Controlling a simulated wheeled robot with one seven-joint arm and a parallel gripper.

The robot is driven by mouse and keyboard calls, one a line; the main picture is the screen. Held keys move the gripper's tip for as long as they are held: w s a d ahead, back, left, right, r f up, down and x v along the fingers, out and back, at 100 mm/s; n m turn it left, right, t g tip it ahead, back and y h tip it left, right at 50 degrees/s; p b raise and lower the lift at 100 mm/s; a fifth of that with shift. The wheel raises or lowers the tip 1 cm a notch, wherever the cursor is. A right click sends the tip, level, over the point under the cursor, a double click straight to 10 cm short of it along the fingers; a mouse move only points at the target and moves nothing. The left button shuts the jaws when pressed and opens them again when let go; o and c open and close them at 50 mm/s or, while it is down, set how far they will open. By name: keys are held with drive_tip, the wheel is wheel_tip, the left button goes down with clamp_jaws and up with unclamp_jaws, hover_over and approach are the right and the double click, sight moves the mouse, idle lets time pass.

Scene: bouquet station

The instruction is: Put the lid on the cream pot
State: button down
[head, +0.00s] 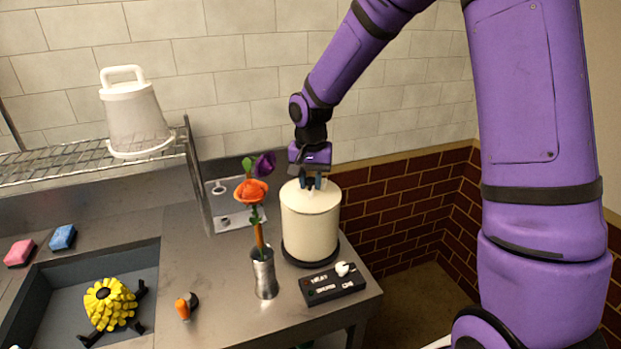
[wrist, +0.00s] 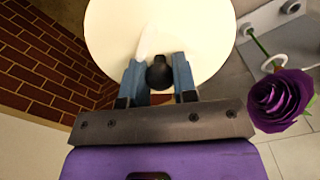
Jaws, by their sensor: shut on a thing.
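The cream pot (head: 309,228) stands on a dark round base near the right end of the steel counter. Its cream lid (head: 298,193) is at the pot's top, level, with no clear gap between them; I cannot tell if it is fully seated. In the wrist view the lid (wrist: 205,35) is a pale disc with a dark round knob (wrist: 160,74). My gripper (head: 309,184) points down over the pot, and its blue fingers (wrist: 157,76) are shut on the knob from both sides. A small white pointed shape shows beside the knob. The pot's body is hidden in the wrist view.
A metal vase (head: 264,276) with an orange and a purple flower stands close left of the pot. A black control box (head: 330,286) is in front. A small orange object (head: 185,307) lies near the sink (head: 50,297). A wire rack (head: 90,158) is at left.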

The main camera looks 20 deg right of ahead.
drive_tip(key=shift+f, duration=0.25)
idle(0.5)
drive_tip(key=c, duration=0.8)
unclamp_jaws()
wheel_tip(320, 180, up, 11)
drive_tip(key=shift+f, duration=0.1)
